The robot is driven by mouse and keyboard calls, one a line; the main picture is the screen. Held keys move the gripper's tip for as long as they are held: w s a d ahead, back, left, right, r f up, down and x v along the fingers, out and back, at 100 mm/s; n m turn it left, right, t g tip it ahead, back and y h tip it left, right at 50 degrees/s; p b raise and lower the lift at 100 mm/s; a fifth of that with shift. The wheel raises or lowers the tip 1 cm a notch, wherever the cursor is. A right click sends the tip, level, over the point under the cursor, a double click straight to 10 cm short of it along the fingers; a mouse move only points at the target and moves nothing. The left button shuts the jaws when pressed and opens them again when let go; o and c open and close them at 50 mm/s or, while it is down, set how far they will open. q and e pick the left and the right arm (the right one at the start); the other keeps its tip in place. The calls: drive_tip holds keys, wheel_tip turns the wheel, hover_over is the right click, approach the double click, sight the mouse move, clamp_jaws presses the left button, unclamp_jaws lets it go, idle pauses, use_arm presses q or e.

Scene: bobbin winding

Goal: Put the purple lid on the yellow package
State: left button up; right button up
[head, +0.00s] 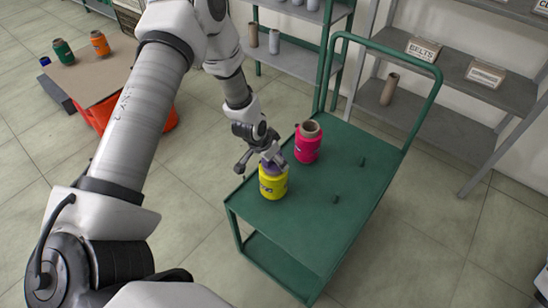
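The yellow package (273,186) stands upright on the left part of the green cart's top. The purple lid (267,165) shows at the top of the package, partly hidden by my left gripper. It appears to rest there, but I cannot tell whether it is fully seated. My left gripper (260,165) is right above the package with its fingers spread. One dark fingertip is clear of the lid on the left, and the other is over the lid's right side. My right gripper is not in view.
A pink spool (307,146) with a brown core stands close behind the yellow package on the green cart (325,230). Two short dark pegs rise from the cart's right side. Green and orange containers stand on a cardboard-coloured top at far left.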

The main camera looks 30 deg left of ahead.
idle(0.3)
use_arm(q)
drive_tip(key=o, duration=0.9)
drive_tip(key=v, duration=1.2)
drive_tip(key=shift+s, duration=0.1)
